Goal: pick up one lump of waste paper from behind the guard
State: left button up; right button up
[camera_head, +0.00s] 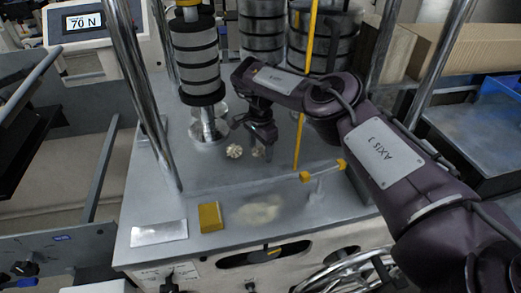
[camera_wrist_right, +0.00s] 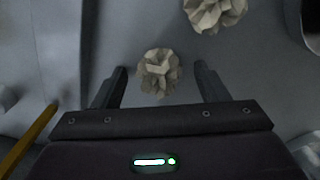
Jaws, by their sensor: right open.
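Two crumpled lumps of pale waste paper lie on the grey machine deck. One lump (camera_head: 234,151) lies on the deck left of my right gripper (camera_head: 264,150). The other lump (camera_head: 258,151) is mostly hidden by the gripper's fingers. In the right wrist view, one lump (camera_wrist_right: 159,72) sits between the two open fingertips of the gripper (camera_wrist_right: 160,82), with gaps at both sides. The second lump (camera_wrist_right: 214,12) is farther off at the top edge. The right gripper points down, open and empty. The left gripper is not in view.
A yellow rod (camera_head: 304,100) stands right of the gripper, with a yellow-ended bar (camera_head: 322,171) near its foot. A banded roller (camera_head: 195,55) and chrome posts (camera_head: 140,90) stand around the deck. A yellow block (camera_head: 210,217) lies at the front.

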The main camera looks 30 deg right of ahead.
jog(key=c, duration=1.1)
